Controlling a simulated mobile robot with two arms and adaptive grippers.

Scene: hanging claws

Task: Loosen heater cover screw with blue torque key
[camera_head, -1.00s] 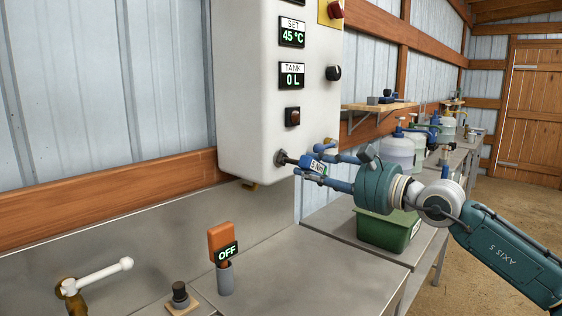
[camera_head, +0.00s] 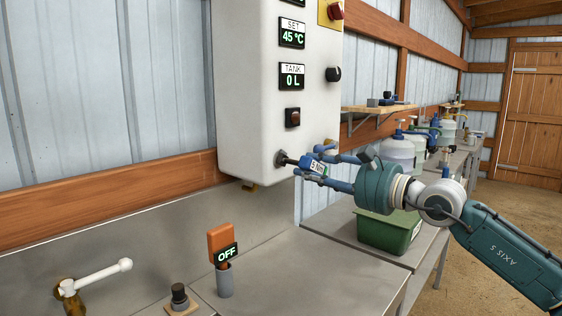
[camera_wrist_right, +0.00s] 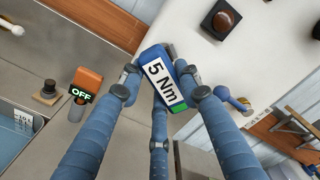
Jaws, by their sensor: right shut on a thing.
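The heater is a white cabinet (camera_head: 250,80) on the wall, with a display reading 45 °C and another reading 0 L. My right gripper (camera_head: 308,166) is shut on the blue torque key (camera_wrist_right: 162,75), which has a white "5 Nm" label and a green end. The key's tip meets a dark round fitting (camera_head: 281,158) low on the cabinet's front. The screw itself is hidden behind the key. My left gripper is out of view.
An orange tool with an "OFF" display (camera_head: 222,245) stands in a grey holder on the steel counter. A white-handled tap (camera_head: 95,277) and a black knob (camera_head: 179,293) are nearby. A green bin (camera_head: 388,232) sits below my right arm.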

